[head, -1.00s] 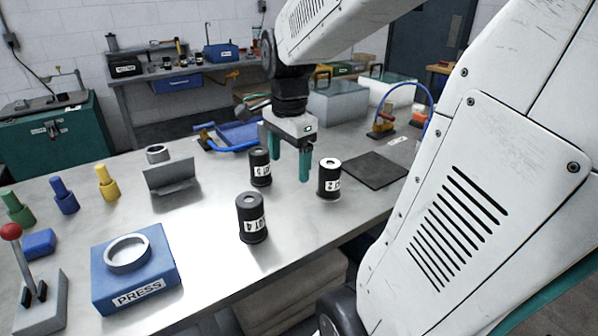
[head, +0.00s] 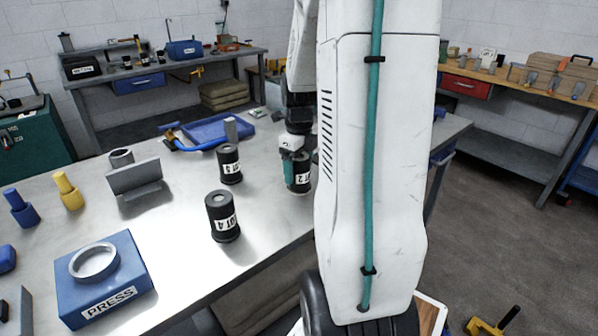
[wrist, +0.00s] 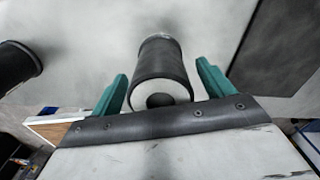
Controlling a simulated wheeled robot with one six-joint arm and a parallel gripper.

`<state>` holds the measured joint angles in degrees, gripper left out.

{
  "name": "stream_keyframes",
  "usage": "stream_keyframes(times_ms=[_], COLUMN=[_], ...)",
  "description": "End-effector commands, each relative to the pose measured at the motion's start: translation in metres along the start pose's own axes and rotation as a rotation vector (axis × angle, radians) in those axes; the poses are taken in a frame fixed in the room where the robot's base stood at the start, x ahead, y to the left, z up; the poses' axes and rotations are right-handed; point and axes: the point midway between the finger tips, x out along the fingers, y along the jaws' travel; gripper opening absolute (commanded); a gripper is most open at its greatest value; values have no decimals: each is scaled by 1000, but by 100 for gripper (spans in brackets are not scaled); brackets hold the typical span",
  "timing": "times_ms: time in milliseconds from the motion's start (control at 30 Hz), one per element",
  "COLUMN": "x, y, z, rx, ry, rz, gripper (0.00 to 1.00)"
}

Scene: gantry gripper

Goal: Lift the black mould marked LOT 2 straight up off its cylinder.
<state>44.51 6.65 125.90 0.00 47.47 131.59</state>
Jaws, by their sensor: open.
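The black mould marked LOT 2 (head: 301,186) stands upright on the metal table, partly hidden by my gripper and arm; its label shows only in part. In the wrist view the mould (wrist: 160,58) lies between the two teal fingers, its pale round top with a dark centre facing the camera. My gripper (wrist: 160,76) is open, with a finger on each side of the mould and a visible gap on both sides. In the head view my gripper (head: 289,163) is at the mould, one teal finger in front of it. The cylinder inside cannot be made out.
A black mould marked LOT 4 (head: 222,218) stands nearer the front edge. Another black mould (head: 230,165) stands to the left of LOT 2. A grey bracket (head: 135,180), a blue PRESS block (head: 103,285) and a blue tray (head: 220,129) are also on the table.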

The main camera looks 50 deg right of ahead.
Motion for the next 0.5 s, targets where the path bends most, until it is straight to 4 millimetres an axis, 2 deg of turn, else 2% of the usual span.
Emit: stream_keyframes(times_ms=[133,400,433,500], x=[18,21,21,21], y=[0,0,0,0], z=[0,0,0,0], rx=[-1,-1,-1,-1], ry=[1,0,0,0], rz=[1,0,0,0], gripper=[80,80,74,55])
